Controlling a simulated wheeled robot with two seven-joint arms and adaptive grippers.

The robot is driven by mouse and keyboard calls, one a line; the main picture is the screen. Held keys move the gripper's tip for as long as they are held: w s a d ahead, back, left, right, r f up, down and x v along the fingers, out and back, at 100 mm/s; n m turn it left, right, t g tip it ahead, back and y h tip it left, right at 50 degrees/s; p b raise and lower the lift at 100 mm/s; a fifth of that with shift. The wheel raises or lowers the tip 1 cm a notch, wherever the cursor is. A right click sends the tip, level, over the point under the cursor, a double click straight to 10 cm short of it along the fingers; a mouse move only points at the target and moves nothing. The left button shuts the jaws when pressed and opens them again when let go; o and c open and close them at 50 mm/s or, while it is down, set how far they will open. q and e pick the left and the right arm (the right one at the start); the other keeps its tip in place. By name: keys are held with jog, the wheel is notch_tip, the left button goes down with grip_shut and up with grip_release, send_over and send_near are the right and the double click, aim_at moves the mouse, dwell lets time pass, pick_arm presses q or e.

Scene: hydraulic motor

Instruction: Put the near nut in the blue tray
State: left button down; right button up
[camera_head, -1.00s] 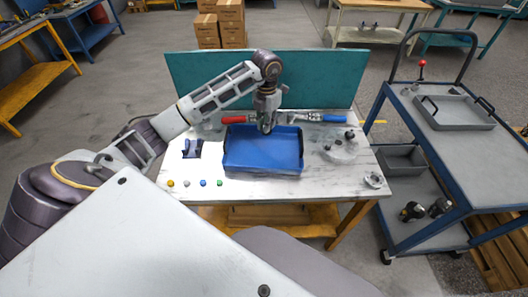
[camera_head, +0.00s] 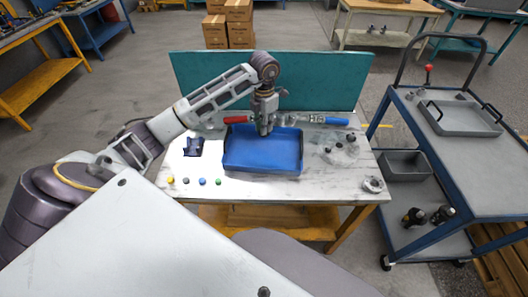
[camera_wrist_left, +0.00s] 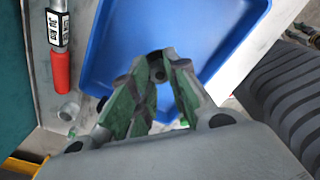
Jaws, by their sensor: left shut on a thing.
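The blue tray (camera_head: 262,166) lies on the marble-topped table, and its floor (camera_wrist_left: 180,25) fills the upper middle of the left wrist view. My left gripper (camera_head: 264,130) is above the far part of the tray, pointing down. In the left wrist view its green-padded fingers (camera_wrist_left: 158,72) close on a small dark nut (camera_wrist_left: 154,58), which is mostly hidden between the tips. A round grey metal piece (camera_wrist_left: 68,111) sits on the table beside the tray; I cannot tell if it is a nut. My right gripper is not in view.
Red-handled (camera_head: 236,120) and blue-handled (camera_head: 335,121) tools lie behind the tray. Several small coloured pieces (camera_head: 202,181) line the front left, near a dark blue holder (camera_head: 193,147). A grey ring (camera_head: 373,184) lies front right. A teal panel (camera_head: 320,80) stands behind the table.

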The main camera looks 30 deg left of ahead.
pick_arm(q)
jog(key=shift+f, duration=0.45)
send_over(264, 151)
notch_tip(264, 151, down, 4)
jog(key=shift+f, duration=0.65)
jog(key=shift+d+f, duration=0.1)
jog(key=shift+f, duration=0.5)
notch_tip(264, 151, down, 2)
jog(key=shift+f+p, duration=0.2)
jog(key=shift+p, duration=0.15)
jog(key=shift+f, duration=0.25)
jog(key=c, duration=1.7)
grip_release()
jog(key=o, duration=0.3)
jog(key=shift+o, duration=0.2)
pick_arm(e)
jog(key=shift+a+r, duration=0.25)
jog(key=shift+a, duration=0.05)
